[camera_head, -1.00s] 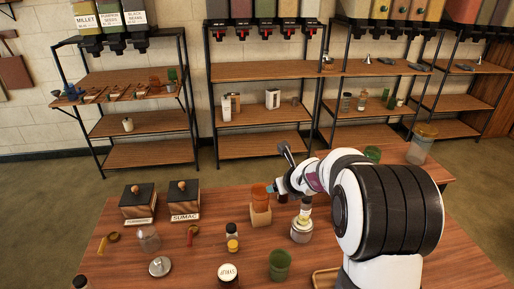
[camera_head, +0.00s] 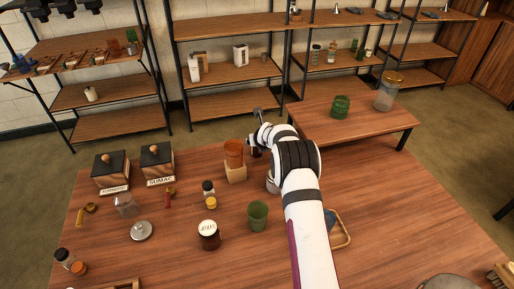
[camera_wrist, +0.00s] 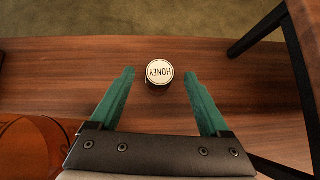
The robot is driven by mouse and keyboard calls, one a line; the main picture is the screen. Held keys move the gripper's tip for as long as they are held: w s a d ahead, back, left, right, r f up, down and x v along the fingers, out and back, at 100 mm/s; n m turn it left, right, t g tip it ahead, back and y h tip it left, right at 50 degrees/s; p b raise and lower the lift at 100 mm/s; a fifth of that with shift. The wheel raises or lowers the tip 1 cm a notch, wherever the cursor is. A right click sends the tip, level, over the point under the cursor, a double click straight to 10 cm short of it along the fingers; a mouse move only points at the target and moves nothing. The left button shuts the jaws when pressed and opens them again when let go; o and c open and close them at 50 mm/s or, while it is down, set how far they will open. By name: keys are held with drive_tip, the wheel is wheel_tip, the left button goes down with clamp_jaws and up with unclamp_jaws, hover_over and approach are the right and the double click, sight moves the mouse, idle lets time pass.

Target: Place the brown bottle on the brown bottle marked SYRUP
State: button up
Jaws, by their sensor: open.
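A dark round bottle (camera_wrist: 158,84) with a white top reading HONEY stands on the table in the wrist view. My gripper (camera_wrist: 160,78) is open and empty, with one teal finger on each side of this bottle and no visible contact. In the head view my arm hides the HONEY bottle and my fingertips. The brown bottle marked SYRUP (camera_head: 208,241) stands upright on the table's front part, with a white label on top. It is not in the wrist view.
An orange cup (camera_head: 233,148) stands on a wooden block (camera_head: 235,173) left of my gripper. A green cup (camera_head: 258,214) is right of the SYRUP bottle.

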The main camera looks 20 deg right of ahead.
drive_tip(key=shift+w, duration=0.1)
clamp_jaws()
idle(0.3)
